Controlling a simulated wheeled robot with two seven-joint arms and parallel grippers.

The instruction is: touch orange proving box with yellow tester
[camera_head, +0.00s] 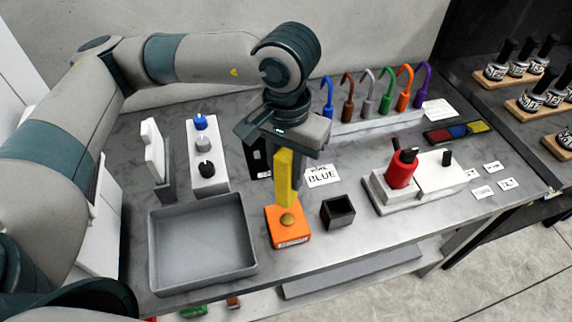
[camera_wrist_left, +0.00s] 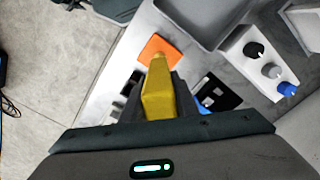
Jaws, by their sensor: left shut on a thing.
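The yellow tester (camera_head: 284,178) hangs upright from my left gripper (camera_head: 285,150), which is shut on it. The tester's lower end is at the brass-coloured knob on top of the orange proving box (camera_head: 290,238); whether they touch or a small gap remains I cannot tell. In the left wrist view the tester (camera_wrist_left: 158,92) points from between the fingers (camera_wrist_left: 158,105) toward the orange box (camera_wrist_left: 152,46), and its tip overlaps the box. My right gripper is in neither view.
A grey tray (camera_head: 203,243) stands left of the box, and a small black open cup (camera_head: 338,211) stands right. A red cylinder (camera_head: 402,169) sits on a white fixture farther right. Coloured hooks (camera_head: 386,95) stand at the back. A "BLUE" card (camera_head: 322,176) lies behind the cup.

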